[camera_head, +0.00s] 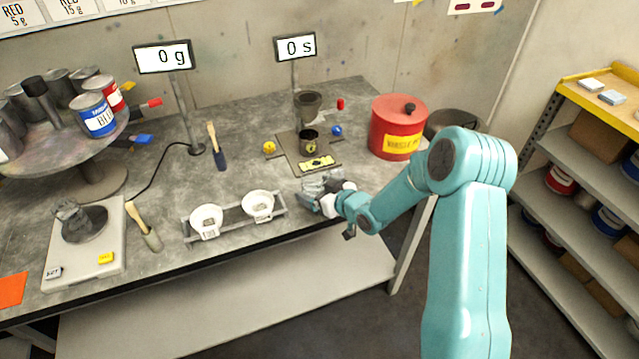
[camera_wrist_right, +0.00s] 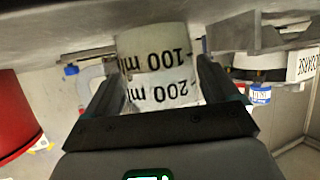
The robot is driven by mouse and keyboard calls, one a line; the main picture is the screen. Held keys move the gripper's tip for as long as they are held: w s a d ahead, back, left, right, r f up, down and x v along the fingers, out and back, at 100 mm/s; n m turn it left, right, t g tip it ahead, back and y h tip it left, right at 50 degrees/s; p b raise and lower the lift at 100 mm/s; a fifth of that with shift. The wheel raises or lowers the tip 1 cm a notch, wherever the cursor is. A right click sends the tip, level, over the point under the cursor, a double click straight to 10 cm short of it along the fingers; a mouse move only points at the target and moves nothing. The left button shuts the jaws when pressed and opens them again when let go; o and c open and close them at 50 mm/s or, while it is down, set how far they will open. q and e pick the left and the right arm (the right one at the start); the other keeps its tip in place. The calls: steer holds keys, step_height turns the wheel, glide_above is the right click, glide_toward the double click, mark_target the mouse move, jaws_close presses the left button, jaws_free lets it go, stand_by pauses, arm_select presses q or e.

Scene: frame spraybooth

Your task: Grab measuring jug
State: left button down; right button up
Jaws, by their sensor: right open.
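The measuring jug (camera_wrist_right: 160,80) fills the middle of the right wrist view, pale, with its "100 ml" and "200 ml" marks upside down. My right gripper (camera_wrist_right: 160,65) is open, one finger on each side of the jug. Whether either finger touches it I cannot tell. In the head view the right gripper (camera_head: 318,204) is low at the table's front edge, and the greyish jug (camera_head: 322,182) is partly hidden behind it. My left gripper is not in view.
Behind the jug are a yellow-marked plate (camera_head: 318,163) and a dark cup on a stand. A red canister (camera_head: 398,125) is at the back right. A scale (camera_head: 85,250) stands at the left.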

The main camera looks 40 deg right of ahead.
steer(key=shift+w+f, duration=0.15)
steer(key=shift+w, duration=0.05)
steer(key=c, duration=0.9)
steer(key=shift+o, duration=0.2)
